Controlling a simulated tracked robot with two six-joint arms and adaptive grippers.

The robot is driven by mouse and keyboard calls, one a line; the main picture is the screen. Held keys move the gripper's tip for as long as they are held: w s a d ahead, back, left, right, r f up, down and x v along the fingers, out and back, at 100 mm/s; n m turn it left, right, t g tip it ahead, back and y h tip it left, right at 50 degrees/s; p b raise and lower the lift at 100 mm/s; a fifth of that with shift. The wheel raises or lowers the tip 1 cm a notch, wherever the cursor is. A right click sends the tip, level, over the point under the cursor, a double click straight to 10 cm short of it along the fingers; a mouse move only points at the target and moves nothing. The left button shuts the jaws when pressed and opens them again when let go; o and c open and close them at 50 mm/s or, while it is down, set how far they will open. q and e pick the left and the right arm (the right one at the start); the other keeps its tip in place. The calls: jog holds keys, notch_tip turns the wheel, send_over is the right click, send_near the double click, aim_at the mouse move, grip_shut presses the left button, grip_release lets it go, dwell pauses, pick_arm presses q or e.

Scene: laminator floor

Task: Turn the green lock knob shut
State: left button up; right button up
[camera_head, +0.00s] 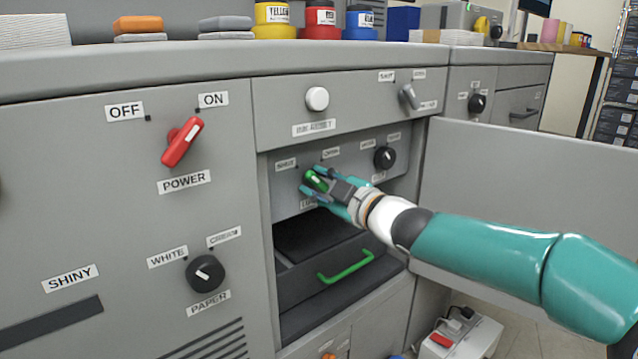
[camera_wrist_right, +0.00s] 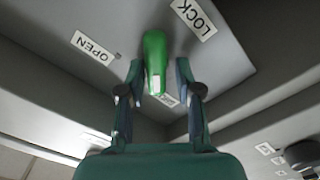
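The green lock knob (camera_head: 317,180) sits on the grey panel inside the open bay, between a label at its upper left and an OPEN label at its upper right. My right gripper (camera_head: 306,186) reaches it from the right. In the right wrist view the green knob (camera_wrist_right: 154,62) stands between the two fingers of my right gripper (camera_wrist_right: 157,80), with gaps on both sides, so the gripper is open around it. The knob's white mark is at its lower end there, towards a label partly hidden between the fingers. My left gripper is out of view.
A dark drawer with a green handle (camera_head: 346,266) is below. A black knob (camera_head: 385,157) is right of the green one. An open grey door (camera_head: 530,180) stands behind my right arm. A red power knob (camera_head: 182,142) is on the left panel.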

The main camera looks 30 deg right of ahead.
jog(key=shift+o, duration=1.4)
jog(key=shift+s+d, duration=0.1)
jog(key=shift+s, duration=0.2)
jog(key=s, duration=1.1)
jog(key=shift+s+d, duration=0.2)
jog(key=shift+d, duration=0.15)
